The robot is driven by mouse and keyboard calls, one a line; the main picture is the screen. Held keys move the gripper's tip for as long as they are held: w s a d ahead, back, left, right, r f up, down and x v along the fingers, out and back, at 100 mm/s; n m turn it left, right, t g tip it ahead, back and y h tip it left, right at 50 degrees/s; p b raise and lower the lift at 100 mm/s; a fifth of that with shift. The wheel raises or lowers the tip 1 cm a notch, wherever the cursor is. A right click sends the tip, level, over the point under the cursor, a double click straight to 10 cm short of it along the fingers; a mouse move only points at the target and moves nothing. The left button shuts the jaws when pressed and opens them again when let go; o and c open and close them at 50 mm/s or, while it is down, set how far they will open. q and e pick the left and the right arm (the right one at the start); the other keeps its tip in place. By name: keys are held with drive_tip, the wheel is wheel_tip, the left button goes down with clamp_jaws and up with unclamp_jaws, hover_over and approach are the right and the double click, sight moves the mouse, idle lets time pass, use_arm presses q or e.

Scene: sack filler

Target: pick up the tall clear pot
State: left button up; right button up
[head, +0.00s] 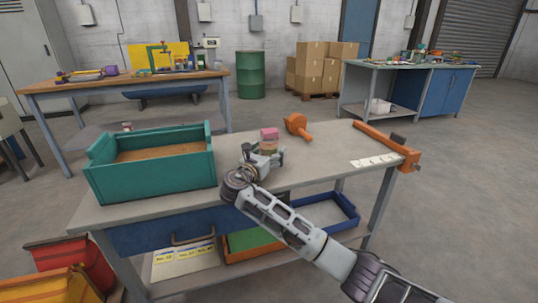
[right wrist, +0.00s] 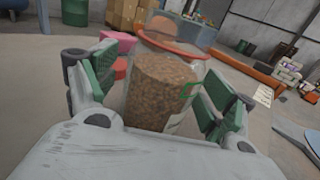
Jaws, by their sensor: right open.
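The tall clear pot (right wrist: 160,92) is filled with brown granules and has an orange-red ring near its top. It stands upright between the fingers of my right gripper (right wrist: 163,88), which is open. The green-padded fingers are on either side of it, with a visible gap on the right; contact on the left is unclear. In the head view my right gripper (head: 263,157) is over the workbench and partly hides the pot (head: 268,148). My left gripper is out of view.
A pink object (head: 269,134) shows by the pot. A teal bin (head: 150,180) stands left on the grey workbench (head: 330,150). An orange scoop-like object (head: 298,126) lies behind the pot. An orange bar (head: 385,143) lines the right edge. Bench space right of the gripper is clear.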

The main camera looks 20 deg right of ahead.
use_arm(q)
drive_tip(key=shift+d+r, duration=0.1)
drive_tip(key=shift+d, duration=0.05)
use_arm(e)
drive_tip(key=c, duration=1.2)
drive_tip(key=shift+o, duration=0.2)
drive_tip(key=shift+r, duration=0.1)
drive_tip(key=shift+r+p, duration=0.6)
drive_tip(key=shift+r, duration=0.45)
use_arm(q)
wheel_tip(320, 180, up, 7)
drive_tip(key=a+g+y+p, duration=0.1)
drive_tip(key=p, duration=0.2)
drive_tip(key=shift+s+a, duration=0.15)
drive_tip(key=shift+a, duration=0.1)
use_arm(e)
wheel_tip(320, 180, up, 8)
drive_tip(key=shift+f, duration=0.15)
